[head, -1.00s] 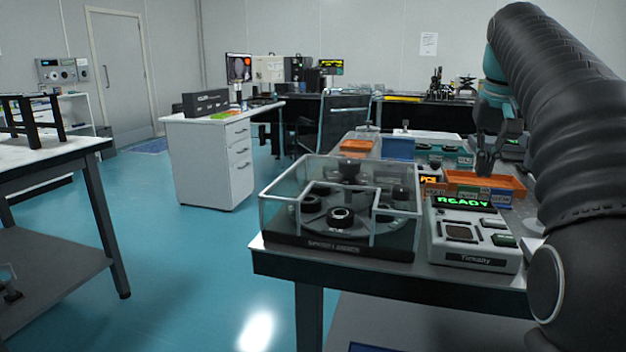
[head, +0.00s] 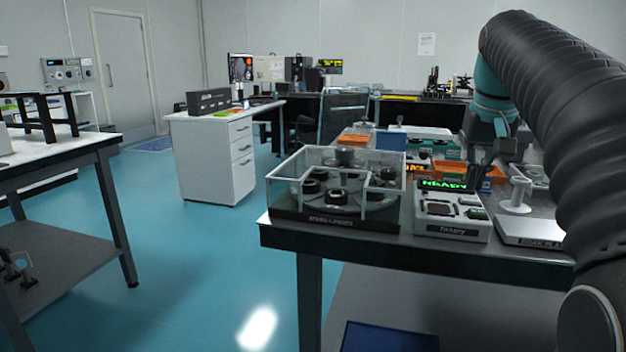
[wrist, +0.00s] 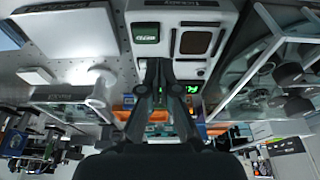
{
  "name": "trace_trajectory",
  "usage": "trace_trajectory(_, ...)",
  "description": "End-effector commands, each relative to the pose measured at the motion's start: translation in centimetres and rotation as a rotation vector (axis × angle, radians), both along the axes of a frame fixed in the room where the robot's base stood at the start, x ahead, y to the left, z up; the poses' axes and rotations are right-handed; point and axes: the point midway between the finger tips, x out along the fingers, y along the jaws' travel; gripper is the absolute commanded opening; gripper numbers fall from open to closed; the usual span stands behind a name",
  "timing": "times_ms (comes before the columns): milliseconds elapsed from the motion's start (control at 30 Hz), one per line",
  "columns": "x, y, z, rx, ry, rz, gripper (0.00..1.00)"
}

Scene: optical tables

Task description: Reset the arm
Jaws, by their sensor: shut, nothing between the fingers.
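My gripper (head: 482,172) is at the right of the head view, above the back of the white device with the green READY display (head: 452,208). Its fingers are dark, close together and hold nothing. In the wrist view my gripper (wrist: 160,66) reaches up the middle of the picture, with the same white device (wrist: 185,35) ahead of its fingertips. My arm runs down the right side of the head view and hides part of the table there.
A glass-walled case (head: 335,215) with dark round parts stands left of the device. A white plate with a spool-like post (head: 515,195) stands to its right. Orange bins (head: 485,178) lie behind. Open blue floor (head: 200,260) lies to the left.

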Motion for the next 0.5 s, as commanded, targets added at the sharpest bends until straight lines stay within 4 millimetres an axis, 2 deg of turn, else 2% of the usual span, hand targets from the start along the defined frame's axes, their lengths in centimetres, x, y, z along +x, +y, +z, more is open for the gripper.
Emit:
trace_trajectory(267,-4.0,3.6,-2.8,-0.009,-0.040,0.051,0.00)
trace_trajectory(500,-9.8,7.4,-8.4,-0.018,-0.097,0.117,0.00)
